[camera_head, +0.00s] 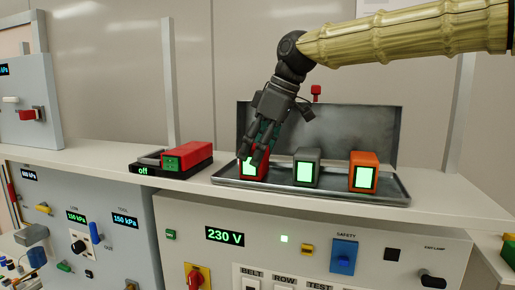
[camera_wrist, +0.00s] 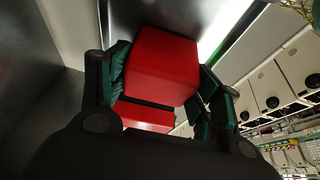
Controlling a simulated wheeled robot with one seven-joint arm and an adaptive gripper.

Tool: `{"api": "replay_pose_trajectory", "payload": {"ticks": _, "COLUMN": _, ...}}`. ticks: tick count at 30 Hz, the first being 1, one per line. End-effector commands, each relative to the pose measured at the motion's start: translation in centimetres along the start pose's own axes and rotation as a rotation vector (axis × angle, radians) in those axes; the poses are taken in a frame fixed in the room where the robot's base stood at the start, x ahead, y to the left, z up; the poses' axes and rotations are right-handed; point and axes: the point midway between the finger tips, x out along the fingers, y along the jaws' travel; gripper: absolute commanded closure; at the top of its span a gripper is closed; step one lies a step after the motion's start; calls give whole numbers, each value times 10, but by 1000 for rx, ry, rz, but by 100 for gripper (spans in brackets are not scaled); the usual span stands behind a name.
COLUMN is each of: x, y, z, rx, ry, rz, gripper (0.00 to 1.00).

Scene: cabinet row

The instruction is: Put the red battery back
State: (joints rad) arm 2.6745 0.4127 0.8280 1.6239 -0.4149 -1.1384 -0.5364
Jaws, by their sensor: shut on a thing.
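A red battery (camera_head: 261,168) with a lit green face stands at the left end of an open metal tray (camera_head: 345,193). It appears to rest on the tray floor, left of a grey battery. My gripper (camera_head: 256,155) reaches down from above and is shut on this red battery, with its fingers hiding part of the face. In the wrist view, the red battery (camera_wrist: 165,65) sits between the two fingers. A second red block (camera_head: 190,154) with a small green front sits on a black base (camera_head: 170,167) marked "off", left of the tray.
A grey battery (camera_head: 307,169) and an orange battery (camera_head: 363,172), both with lit green faces, stand in the tray to the right. The tray's raised back panel (camera_head: 375,130) is close behind. The white shelf (camera_head: 95,157) is clear at the left. A 230 V control panel (camera_head: 300,240) lies below.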

Motion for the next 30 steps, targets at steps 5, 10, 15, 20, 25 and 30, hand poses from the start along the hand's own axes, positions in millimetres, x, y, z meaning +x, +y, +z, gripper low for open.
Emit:
{"api": "replay_pose_trajectory", "payload": {"ticks": 5, "x": 0, "y": 0, "z": 0, "rx": 0, "ry": 0, "rz": 0, "gripper": 14}}
{"api": "replay_pose_trajectory", "payload": {"ticks": 10, "x": 0, "y": 0, "z": 0, "rx": 0, "ry": 0, "rz": 0, "gripper": 14}}
{"api": "replay_pose_trajectory", "payload": {"ticks": 15, "x": -1, "y": 0, "z": 0, "rx": 0, "ry": 0, "rz": 0, "gripper": 14}}
{"api": "replay_pose_trajectory", "payload": {"ticks": 20, "x": -11, "y": 1, "z": 0, "rx": 0, "ry": 2, "rz": 3, "gripper": 14}}
{"api": "replay_pose_trajectory", "payload": {"ticks": 25, "x": -37, "y": 0, "z": 0, "rx": 1, "ry": 3, "rz": 4, "gripper": 14}}
{"api": "replay_pose_trajectory", "payload": {"ticks": 30, "x": -69, "y": 0, "z": 0, "rx": 0, "ry": 2, "rz": 3, "gripper": 14}}
